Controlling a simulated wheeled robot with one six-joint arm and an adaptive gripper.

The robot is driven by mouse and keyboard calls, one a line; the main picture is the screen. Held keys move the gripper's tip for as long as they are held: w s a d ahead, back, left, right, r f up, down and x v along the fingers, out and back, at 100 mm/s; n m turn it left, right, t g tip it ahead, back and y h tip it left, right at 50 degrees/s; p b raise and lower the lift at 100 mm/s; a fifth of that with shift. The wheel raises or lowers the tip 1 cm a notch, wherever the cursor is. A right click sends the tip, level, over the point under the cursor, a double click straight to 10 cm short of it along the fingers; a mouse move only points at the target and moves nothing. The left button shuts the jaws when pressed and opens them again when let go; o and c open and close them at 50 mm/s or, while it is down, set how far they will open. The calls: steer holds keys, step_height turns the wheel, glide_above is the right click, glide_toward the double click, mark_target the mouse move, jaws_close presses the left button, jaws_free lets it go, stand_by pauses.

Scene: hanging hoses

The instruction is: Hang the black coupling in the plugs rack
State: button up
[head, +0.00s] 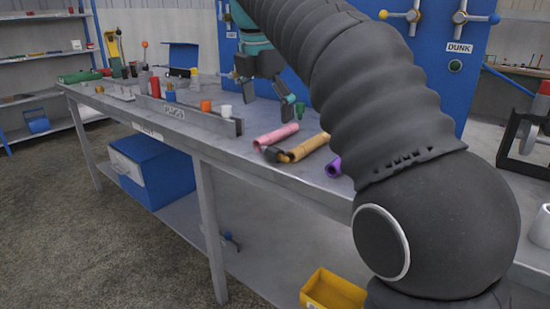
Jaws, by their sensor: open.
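A short black coupling (272,154) lies on the bench at the near end of a tan cylinder (306,147); I cannot tell whether they are joined. The rack (213,124) with a white label that seems to read PLUGS (172,111) is a long grey channel on the bench, left of the coupling. It holds several upright pieces, including an orange one (206,105) and a white one (226,111). My gripper (268,98) is open and seemingly empty above the bench, behind the black coupling and right of the rack's right end.
A pink cylinder (276,136) lies just behind the black coupling. A purple piece (333,167) lies to its right, near my arm. A green piece (300,111) stands close to my gripper. A second rack (115,92) is farther left. Blue panels (400,50) rise behind the bench.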

steer(key=b, duration=0.1)
glide_above(276, 149)
steer(key=s+a, duration=0.1)
steer(key=s, duration=0.1)
step_height(276, 149, down, 5)
steer(key=shift+w+a, duration=0.1)
steer(key=shift+d+b+x, duration=0.15)
steer(key=shift+b+x, duration=0.4)
steer(key=shift+x, duration=0.75)
steer(key=shift+d+b+x, duration=0.15)
steer(key=shift+b+x, duration=0.35)
steer(key=shift+x, duration=0.8)
steer(key=shift+w+r, duration=0.1)
steer(key=shift+w, duration=0.1)
steer(key=shift+c, duration=0.3)
steer(key=c, duration=1.4)
